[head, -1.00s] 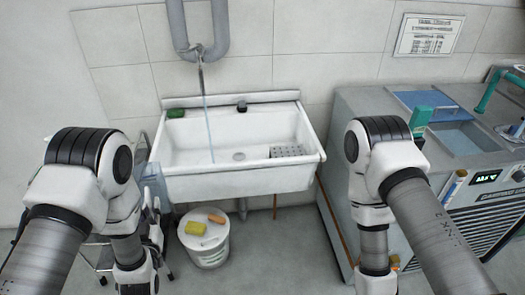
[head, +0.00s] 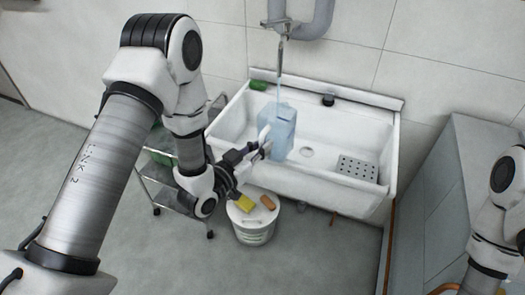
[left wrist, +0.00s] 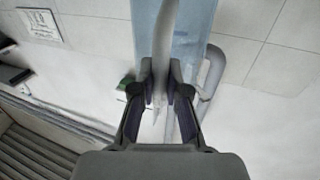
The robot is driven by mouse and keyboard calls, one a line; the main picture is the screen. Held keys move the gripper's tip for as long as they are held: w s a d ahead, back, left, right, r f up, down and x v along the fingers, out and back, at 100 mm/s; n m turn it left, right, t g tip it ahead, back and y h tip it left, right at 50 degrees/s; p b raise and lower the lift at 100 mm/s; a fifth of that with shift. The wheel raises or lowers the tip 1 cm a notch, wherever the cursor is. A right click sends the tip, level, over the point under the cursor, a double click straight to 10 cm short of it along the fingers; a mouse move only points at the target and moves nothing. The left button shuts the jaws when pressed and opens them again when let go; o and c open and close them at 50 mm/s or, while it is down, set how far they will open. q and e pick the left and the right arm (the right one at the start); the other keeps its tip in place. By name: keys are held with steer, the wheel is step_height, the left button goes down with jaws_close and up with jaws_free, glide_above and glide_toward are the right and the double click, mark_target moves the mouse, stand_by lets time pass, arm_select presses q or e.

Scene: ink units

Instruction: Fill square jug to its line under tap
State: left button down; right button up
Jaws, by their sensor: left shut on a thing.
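The square jug (head: 275,132) is translucent pale blue and stands roughly upright over the left part of the sink (head: 330,110). The tap (head: 281,30) is above it, and a thin water stream (head: 280,62) runs down to the jug's top. My left gripper (head: 259,149) is shut on the jug's handle (left wrist: 164,45), from the front left. In the left wrist view, the fingers (left wrist: 160,88) close around the pale handle, with the blue jug wall (left wrist: 195,30) behind. The fill line and water level cannot be made out. My right gripper is out of view.
A white bucket (head: 254,228) with a yellow sponge (head: 245,203) and an orange-brown block (head: 268,202) on its lid stands below the sink. A trolley (head: 165,185) is behind my left arm. A grey cabinet (head: 450,190) stands right of the sink.

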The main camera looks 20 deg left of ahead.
mark_target(276, 121)
arm_select(q)
steer(key=w+a+f+b, duration=0.1)
steer(key=w+a+b, duration=0.1)
steer(key=w, duration=0.4)
steer(key=w+a+f+b, duration=0.1)
steer(key=w+a+f, duration=0.1)
steer(key=w, duration=0.4)
steer(key=shift+w+a+b, duration=0.3)
steer(key=shift+b, duration=0.1)
stand_by(6.4)
